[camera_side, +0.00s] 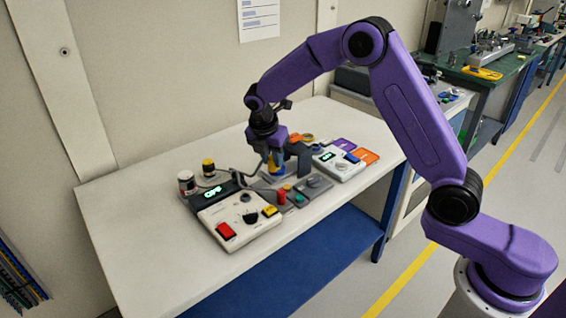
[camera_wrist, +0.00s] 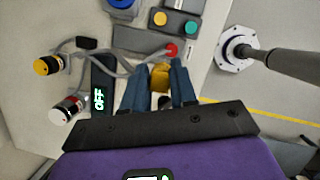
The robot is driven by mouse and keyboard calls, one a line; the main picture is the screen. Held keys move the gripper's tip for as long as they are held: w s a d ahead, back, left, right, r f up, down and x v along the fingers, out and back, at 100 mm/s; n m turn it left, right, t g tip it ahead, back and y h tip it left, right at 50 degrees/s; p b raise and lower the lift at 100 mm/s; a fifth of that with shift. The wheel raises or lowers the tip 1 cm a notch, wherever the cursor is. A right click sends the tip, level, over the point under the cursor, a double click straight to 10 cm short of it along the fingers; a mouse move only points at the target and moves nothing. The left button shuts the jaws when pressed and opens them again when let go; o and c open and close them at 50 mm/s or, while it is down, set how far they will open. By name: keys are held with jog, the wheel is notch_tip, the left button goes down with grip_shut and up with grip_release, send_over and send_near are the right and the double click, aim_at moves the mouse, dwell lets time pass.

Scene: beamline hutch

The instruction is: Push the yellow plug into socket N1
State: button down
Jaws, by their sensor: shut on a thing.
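My gripper (camera_wrist: 160,84) is shut on a yellow plug (camera_wrist: 160,76), which shows between its two blue fingers in the wrist view. In the side view my gripper (camera_side: 276,172) is low over the table, among the devices, and the plug is mostly hidden by the fingers. The plug's lower end is out of sight, so I cannot tell whether it touches anything. Socket N1 cannot be made out; no socket labels are readable. A red round part (camera_wrist: 171,50) is just beyond the fingertips; a red upright cylinder (camera_side: 281,196) stands beside my gripper in the side view.
A display reading OFF (camera_side: 212,191) adjoins a white control box (camera_side: 240,222) with a red switch. Cables run to a yellow-topped cylinder (camera_side: 208,167) and a red-and-white one (camera_side: 186,182). Another white device (camera_side: 339,163) stands right. The table's front left (camera_side: 150,245) is clear.

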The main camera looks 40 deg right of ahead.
jog(key=w+a+f, duration=0.2)
jog(key=w+a, duration=0.4)
jog(key=shift+s+d+f, duration=0.1)
jog(key=shift+s+f, duration=0.05)
jog(key=shift+f, duration=1.45)
jog(key=shift+s+f, duration=0.1)
jog(key=shift+f, duration=1.45)
jog(key=shift+f, duration=0.6)
jog(key=c, duration=0.8)
grip_release()
